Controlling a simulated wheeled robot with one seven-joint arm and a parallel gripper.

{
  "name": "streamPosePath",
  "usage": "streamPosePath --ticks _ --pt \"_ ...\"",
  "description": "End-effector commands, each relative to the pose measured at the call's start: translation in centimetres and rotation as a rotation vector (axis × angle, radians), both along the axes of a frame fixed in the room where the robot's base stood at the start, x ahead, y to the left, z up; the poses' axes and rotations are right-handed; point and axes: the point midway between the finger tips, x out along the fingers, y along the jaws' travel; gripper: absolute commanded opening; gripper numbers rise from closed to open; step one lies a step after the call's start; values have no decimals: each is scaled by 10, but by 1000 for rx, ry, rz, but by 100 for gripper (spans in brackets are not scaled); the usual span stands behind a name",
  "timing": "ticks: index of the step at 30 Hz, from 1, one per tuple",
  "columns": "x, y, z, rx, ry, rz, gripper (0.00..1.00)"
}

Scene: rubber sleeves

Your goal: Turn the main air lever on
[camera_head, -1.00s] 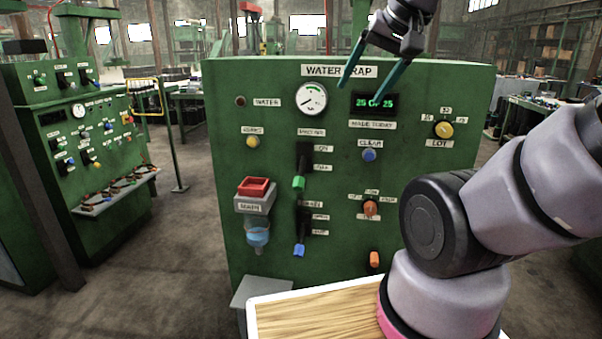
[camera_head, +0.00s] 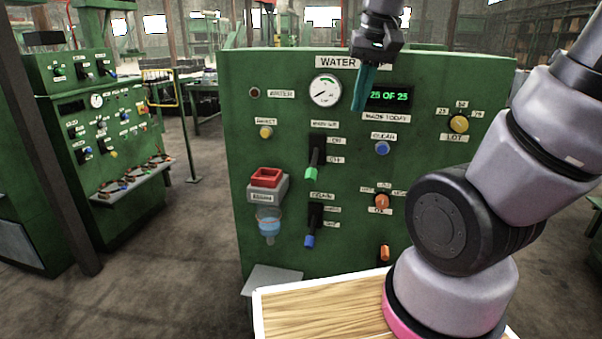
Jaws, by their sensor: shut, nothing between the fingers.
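The main air lever (camera_head: 311,172) is a dark lever with a green handle on the green panel, in the left-centre of its front. Its handle points down, on the side of the lower label, which seems to read OFF; the ON label is above it. My gripper (camera_head: 359,105) is in front of the panel's upper part, between the gauge and the green-digit display, partly covering the sign and the display's left edge. Its teal fingers are together, pointing down, with nothing between them. It is above and right of the lever, apart from it.
A second lever with a blue handle (camera_head: 309,241) sits just below. The round gauge (camera_head: 325,91) is above the lever. A blue button (camera_head: 382,148) and orange knobs are at right. Space before the lever is clear.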

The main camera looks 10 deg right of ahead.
Motion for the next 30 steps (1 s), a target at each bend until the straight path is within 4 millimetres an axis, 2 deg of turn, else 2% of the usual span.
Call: streamPosePath --ticks 6,15,23,30 --pt "27 11 -40 -193 191 93 0" --pt "63 32 -92 -528 353 210 0" --pt "94 62 -136 -866 389 310 0" --pt "120 104 -177 -1193 321 407 0"
